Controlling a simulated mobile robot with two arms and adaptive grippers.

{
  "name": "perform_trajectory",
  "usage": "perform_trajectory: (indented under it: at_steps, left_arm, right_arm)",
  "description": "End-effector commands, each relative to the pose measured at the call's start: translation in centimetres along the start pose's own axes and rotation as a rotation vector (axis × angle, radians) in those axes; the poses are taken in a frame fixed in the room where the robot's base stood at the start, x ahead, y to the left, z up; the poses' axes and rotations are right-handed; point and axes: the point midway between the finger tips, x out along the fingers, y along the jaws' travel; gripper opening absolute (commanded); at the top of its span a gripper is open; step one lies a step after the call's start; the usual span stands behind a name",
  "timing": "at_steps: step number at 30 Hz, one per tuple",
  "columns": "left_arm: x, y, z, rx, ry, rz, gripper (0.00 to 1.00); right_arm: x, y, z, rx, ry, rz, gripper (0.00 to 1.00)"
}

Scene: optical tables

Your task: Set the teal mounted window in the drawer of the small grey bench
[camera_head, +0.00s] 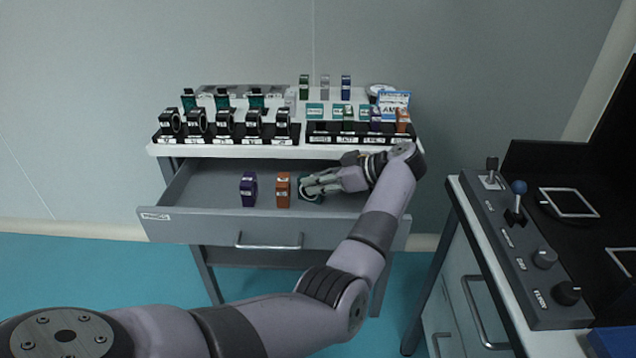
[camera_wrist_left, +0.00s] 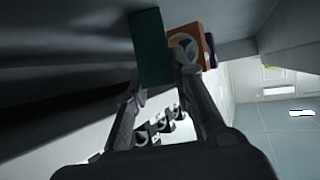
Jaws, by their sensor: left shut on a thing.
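The teal mounted window (camera_head: 311,196) is in the open drawer (camera_head: 190,226) of the small grey bench, at the right end of a short row. My left gripper (camera_head: 308,184) reaches into the drawer from the right and is shut on it, hiding much of it. In the left wrist view the teal window (camera_wrist_left: 149,48) shows as a dark teal block at the fingertips of my left gripper (camera_wrist_left: 163,82). Whether it touches the drawer floor is hidden. My right gripper is not in view.
An orange mount (camera_head: 283,190) stands just left of the teal one, and a purple mount (camera_head: 248,189) left of that. The drawer's left part is clear. The bench top (camera_head: 225,150) above holds racks of mounted optics. A control console (camera_head: 520,240) stands at right.

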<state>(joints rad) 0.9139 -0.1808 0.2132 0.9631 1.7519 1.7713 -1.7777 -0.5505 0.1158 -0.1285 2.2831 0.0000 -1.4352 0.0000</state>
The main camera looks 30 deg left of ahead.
Motion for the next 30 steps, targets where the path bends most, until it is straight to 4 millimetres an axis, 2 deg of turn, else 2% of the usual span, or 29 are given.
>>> perform_trajectory:
  at_steps: [10, 11, 19, 30]
  left_arm:
    - [0.06, 0.03, 0.15, 0.0, 0.001, 0.001, 0.0]
    - [0.1, 0.03, 0.22, 0.001, 0.0, 0.001, 0.24]
    - [0.08, 0.02, 0.2, 0.0, 0.0, 0.001, 0.42]
    - [-0.06, 0.03, -0.08, -0.002, 0.001, 0.001, 0.43]
  right_arm:
    - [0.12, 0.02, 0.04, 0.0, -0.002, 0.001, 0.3]
    - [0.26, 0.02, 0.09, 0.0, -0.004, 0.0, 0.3]
    - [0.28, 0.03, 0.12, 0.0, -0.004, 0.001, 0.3]
    - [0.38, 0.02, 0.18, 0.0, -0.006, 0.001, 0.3]
